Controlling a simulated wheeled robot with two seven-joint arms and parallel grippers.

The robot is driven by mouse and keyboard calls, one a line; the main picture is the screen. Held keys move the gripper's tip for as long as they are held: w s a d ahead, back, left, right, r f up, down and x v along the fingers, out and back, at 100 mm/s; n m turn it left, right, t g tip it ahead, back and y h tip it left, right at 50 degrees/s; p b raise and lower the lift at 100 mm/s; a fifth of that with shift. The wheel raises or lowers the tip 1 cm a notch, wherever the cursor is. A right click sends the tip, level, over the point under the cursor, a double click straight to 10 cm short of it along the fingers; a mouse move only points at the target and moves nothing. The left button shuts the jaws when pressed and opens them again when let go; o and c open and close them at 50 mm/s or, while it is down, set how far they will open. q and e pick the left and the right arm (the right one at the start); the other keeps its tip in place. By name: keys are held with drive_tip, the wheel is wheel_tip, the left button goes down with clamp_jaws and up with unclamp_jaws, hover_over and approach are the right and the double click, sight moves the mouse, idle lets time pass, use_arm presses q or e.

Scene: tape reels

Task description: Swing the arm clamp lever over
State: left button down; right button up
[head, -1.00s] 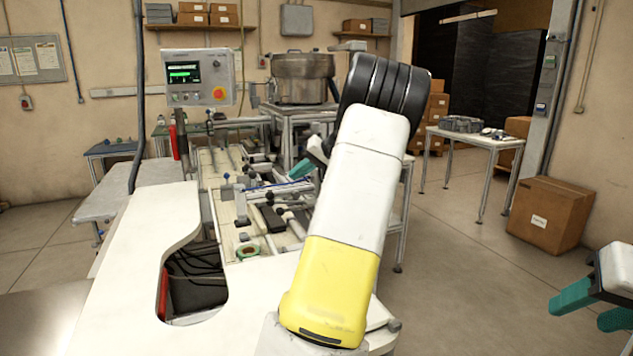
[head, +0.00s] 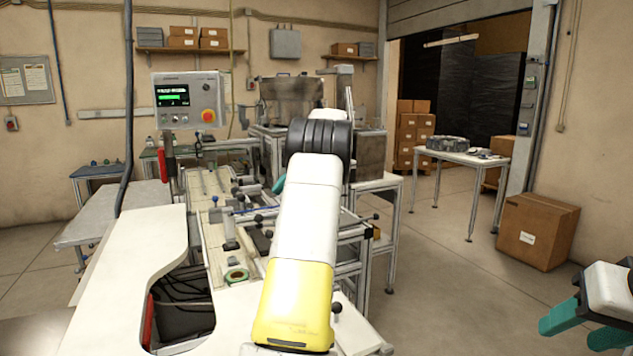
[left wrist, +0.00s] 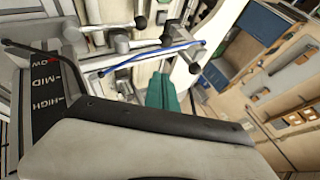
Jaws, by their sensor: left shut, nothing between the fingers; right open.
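My left gripper (head: 279,184) shows only as a teal tip beside my black wrist in the head view, over the bench fixtures. In the left wrist view its teal fingers (left wrist: 164,92) are shut and empty, close to metal bars with black ball knobs (left wrist: 194,68). A thin blue rod (left wrist: 150,56) runs across those bars. I cannot tell which knobbed bar is the arm clamp lever; a black ball knob (head: 376,217) also shows right of my arm in the head view. My arm hides part of the fixtures. My right gripper (head: 566,335) is open and empty at the lower right.
A dark plate (left wrist: 50,90) marked LOW, MID and HIGH is near the left gripper. A green-edged tape reel (head: 236,275) lies on the bench. A control panel (head: 188,100) stands behind. A cardboard box (head: 537,231) sits on otherwise open floor at right.

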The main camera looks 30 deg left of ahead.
sight(268, 217)
use_arm(q)
drive_tip(key=a+f, duration=0.1)
drive_tip(key=s+a+f, duration=0.1)
drive_tip(key=f, duration=0.1)
drive_tip(key=s+f, duration=0.1)
drive_tip(key=shift+a+f, duration=0.25)
drive_tip(key=shift+a, duration=0.15)
drive_tip(key=shift+s+a+f, duration=0.1)
drive_tip(key=shift+s+f, duration=0.4)
drive_tip(key=shift+f, duration=0.2)
